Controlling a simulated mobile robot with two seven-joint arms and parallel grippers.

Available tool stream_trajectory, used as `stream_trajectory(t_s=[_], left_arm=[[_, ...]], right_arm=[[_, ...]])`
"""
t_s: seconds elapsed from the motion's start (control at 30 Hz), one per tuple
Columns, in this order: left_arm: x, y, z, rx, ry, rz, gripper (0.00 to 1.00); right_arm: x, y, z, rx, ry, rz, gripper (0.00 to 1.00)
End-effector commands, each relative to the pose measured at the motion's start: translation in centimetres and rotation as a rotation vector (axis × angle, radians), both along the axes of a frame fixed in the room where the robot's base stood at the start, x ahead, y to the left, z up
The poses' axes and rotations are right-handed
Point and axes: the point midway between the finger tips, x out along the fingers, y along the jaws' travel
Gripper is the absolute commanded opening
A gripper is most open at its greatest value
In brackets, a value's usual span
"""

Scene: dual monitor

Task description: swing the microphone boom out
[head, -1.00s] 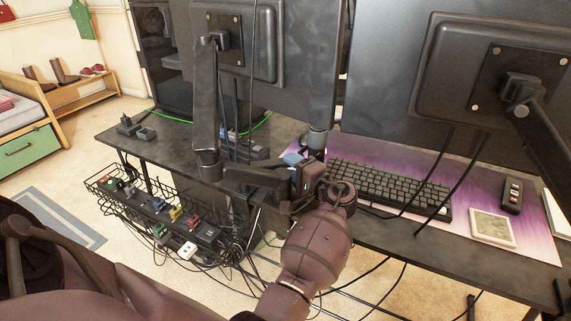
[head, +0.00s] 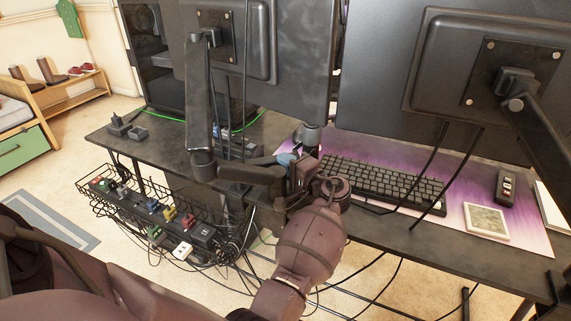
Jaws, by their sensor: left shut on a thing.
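My left gripper (head: 296,180) is at the rear edge of the desk (head: 395,237), behind the two monitors. It is shut on a dark link that looks like part of the microphone boom (head: 262,174). My wrist hides much of the grip. The link runs left from the jaws, close to the foot of the left monitor's arm (head: 200,105), and I cannot tell how they join. A dark upright cylinder with a grey top (head: 311,136), perhaps the microphone, stands just beyond the jaws. My right gripper is not in view.
A wire cable tray (head: 150,212) with plugs hangs off the desk's left rear edge, with loose cables below. A keyboard (head: 385,187) and a framed panel (head: 486,221) lie on a purple mat (head: 452,185). The left monitor (head: 305,60) and right monitor (head: 390,70) stand close beyond the gripper.

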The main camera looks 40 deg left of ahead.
Motion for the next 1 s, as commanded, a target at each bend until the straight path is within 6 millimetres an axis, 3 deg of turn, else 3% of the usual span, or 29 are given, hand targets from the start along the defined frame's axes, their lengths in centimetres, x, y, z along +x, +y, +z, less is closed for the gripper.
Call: stream_trajectory(t_s=[0.2, 0.47, 0.67, 0.7, 0.8, 0.87, 1.0], left_arm=[[0.7, 0.8, -0.5, 0.003, 0.005, 0.075, 0.00], [1.0, 1.3, -0.1, 0.001, 0.002, 0.131, 0.00], [1.0, 1.3, 0.0, 0.000, 0.001, 0.130, 0.00], [1.0, 1.3, 0.0, 0.000, 0.001, 0.130, 0.23], [1.0, 1.3, 0.0, 0.000, 0.001, 0.129, 0.38], [1.0, 1.3, 0.0, 0.000, 0.001, 0.129, 0.47], [1.0, 1.3, 0.0, 0.000, 0.000, 0.129, 0.47]], right_arm=[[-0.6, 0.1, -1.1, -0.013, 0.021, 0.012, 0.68], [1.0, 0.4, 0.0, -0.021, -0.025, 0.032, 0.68], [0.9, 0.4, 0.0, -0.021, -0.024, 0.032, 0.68], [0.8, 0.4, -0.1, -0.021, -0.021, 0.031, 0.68], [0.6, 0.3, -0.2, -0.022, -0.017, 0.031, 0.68], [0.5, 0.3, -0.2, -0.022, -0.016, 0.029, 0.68], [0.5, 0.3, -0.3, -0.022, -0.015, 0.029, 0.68]])
